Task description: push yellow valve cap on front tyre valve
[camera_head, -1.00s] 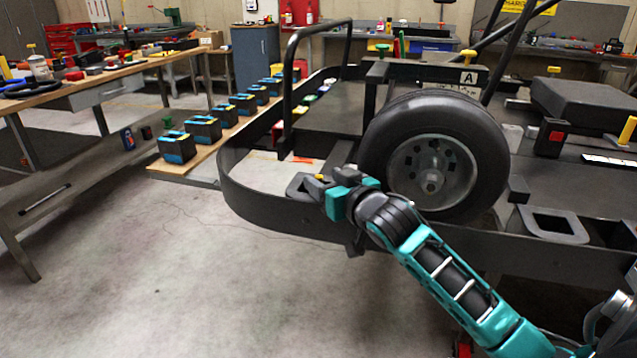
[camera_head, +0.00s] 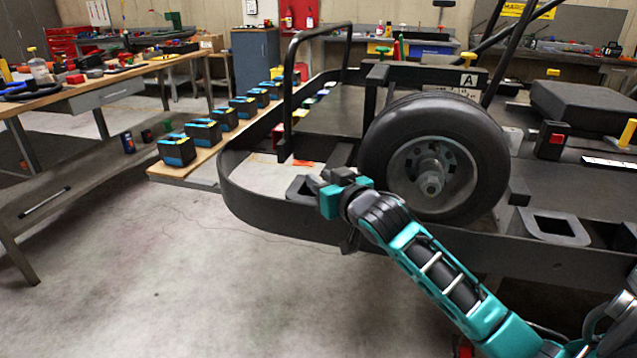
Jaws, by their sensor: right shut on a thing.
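The front tyre (camera_head: 487,150) is black with a grey rim and hub, mounted on the kart at the middle right. Its valve is too small to make out. My right gripper (camera_head: 328,176) is just left of the tyre, above the kart's front frame, with a visible gap to the rim. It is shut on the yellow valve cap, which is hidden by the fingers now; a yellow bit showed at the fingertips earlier. My left gripper is out of view.
The black kart bumper (camera_head: 237,190) curves around at the left, with a black upright hoop (camera_head: 287,95) behind the gripper. Several blue-black batteries (camera_head: 176,150) stand on a low wooden board. The floor at the front left is clear.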

